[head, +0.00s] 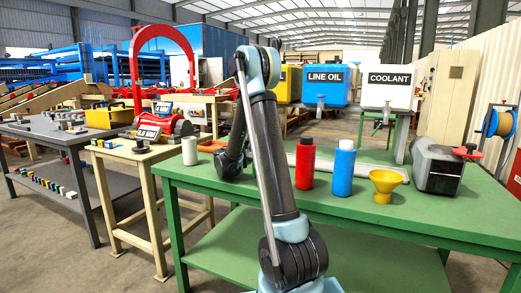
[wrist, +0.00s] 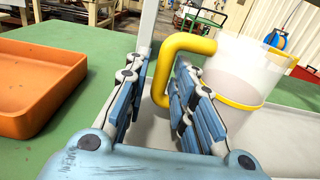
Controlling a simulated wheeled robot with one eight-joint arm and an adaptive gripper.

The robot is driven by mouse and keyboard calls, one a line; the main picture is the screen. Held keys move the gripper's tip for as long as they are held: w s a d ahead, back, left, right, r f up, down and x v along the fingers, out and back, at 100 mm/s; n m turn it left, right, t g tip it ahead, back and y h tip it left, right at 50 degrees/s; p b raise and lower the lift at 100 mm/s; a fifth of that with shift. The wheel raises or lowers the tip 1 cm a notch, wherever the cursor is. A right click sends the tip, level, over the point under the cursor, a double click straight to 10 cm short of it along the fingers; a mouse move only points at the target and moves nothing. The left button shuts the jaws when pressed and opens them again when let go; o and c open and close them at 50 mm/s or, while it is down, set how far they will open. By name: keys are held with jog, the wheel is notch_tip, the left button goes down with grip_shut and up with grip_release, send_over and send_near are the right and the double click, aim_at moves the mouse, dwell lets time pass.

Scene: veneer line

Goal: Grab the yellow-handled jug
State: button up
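The jug (wrist: 232,70) is a translucent white vessel with a yellow handle (wrist: 190,43) and a yellow band, standing upright at the right of the wrist view. My gripper (wrist: 160,80) is open, its two blue-and-grey fingers apart. The handle's lower part shows in the gap between the fingers, and the right finger covers some of it. I cannot tell whether either finger touches it. In the head view I cannot make out the jug or my fingers; my arm blocks that part of the table.
An orange tray (wrist: 35,85) lies left of my gripper. On the green table (head: 455,215) stand a red bottle (head: 305,165), a blue bottle (head: 343,170), a yellow funnel (head: 384,185), a grey machine (head: 437,168) and a white cylinder (head: 189,151). The table's front is mostly clear.

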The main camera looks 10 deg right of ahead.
jog(key=shift+w+d, duration=0.4)
jog(key=shift+w, duration=0.15)
jog(key=shift+c, duration=0.3)
grip_shut()
